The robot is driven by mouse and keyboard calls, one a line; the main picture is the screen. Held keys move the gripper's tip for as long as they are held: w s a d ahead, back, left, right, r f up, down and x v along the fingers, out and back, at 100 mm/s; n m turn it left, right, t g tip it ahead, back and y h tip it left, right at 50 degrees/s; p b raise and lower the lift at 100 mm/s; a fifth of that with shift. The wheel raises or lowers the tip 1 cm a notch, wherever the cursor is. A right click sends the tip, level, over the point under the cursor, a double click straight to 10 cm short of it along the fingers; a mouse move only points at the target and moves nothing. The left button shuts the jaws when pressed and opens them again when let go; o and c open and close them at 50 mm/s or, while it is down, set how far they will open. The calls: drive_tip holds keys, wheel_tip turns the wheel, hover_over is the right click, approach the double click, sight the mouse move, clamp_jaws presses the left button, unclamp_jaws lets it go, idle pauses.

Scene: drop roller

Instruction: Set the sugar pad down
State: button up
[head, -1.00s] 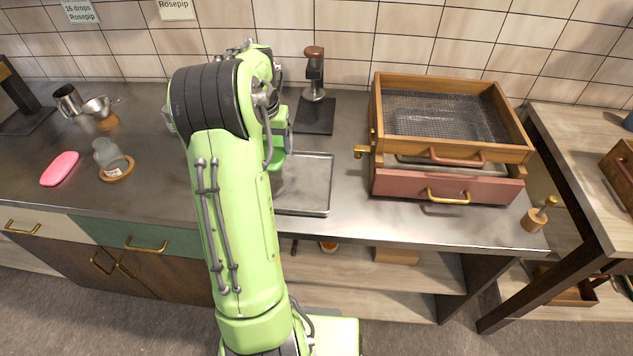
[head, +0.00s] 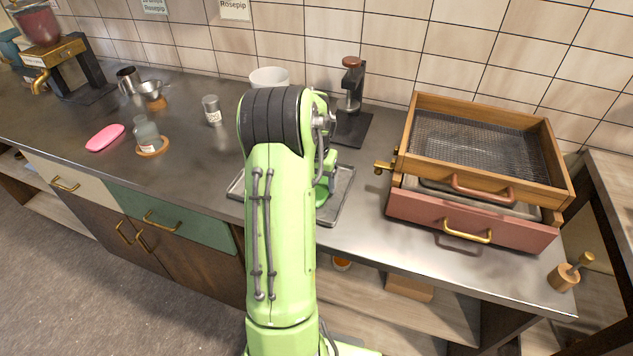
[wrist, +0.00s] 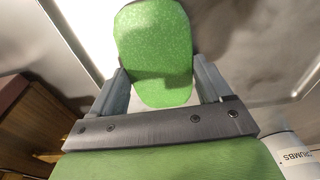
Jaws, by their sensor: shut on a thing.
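The sugar pad, a green speckled oval slab (wrist: 153,50), is between the two grey fingers of my gripper (wrist: 160,80) in the wrist view. The fingers are shut on it. In the head view my arm hides most of the gripper, which is over or beside the metal tray (head: 338,200) on the counter. I cannot tell whether the pad touches any surface below it.
A pink oval pad (head: 105,137) and a glass jar (head: 146,132) are on the counter at left. A black press (head: 352,105) stands behind the tray. A wooden sieve box (head: 480,150) over a red drawer (head: 455,221) is at right. A jar labelled "...UMBS" (wrist: 293,158) shows in the wrist view.

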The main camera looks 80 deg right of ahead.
drive_tip(key=shift+r, duration=0.1)
drive_tip(key=o, duration=1.1)
wheel_tip(320, 180, up, 12)
drive_tip(key=a+p, duration=0.2)
drive_tip(key=p, duration=0.1)
drive_tip(key=w+a+r+n+t, duration=0.1)
drive_tip(key=w+a+r+n, duration=0.3)
drive_tip(key=w+a, duration=0.5)
drive_tip(key=w+a+r+n+t, duration=0.2)
drive_tip(key=w+a+r+n, duration=0.2)
drive_tip(key=w+a, duration=0.5)
drive_tip(key=s+a+n+t, duration=0.1)
drive_tip(key=s+a+n, duration=0.2)
drive_tip(key=a, duration=0.5)
drive_tip(key=s+a+n+t+y, duration=0.1)
drive_tip(key=s+a+n, duration=0.2)
drive_tip(key=a, duration=0.5)
drive_tip(key=s+a+n, duration=0.3)
drive_tip(key=a+n, duration=0.2)
drive_tip(key=a, duration=0.4)
drive_tip(key=shift+s+f+t, duration=0.15)
drive_tip(key=shift+f+t, duration=0.25)
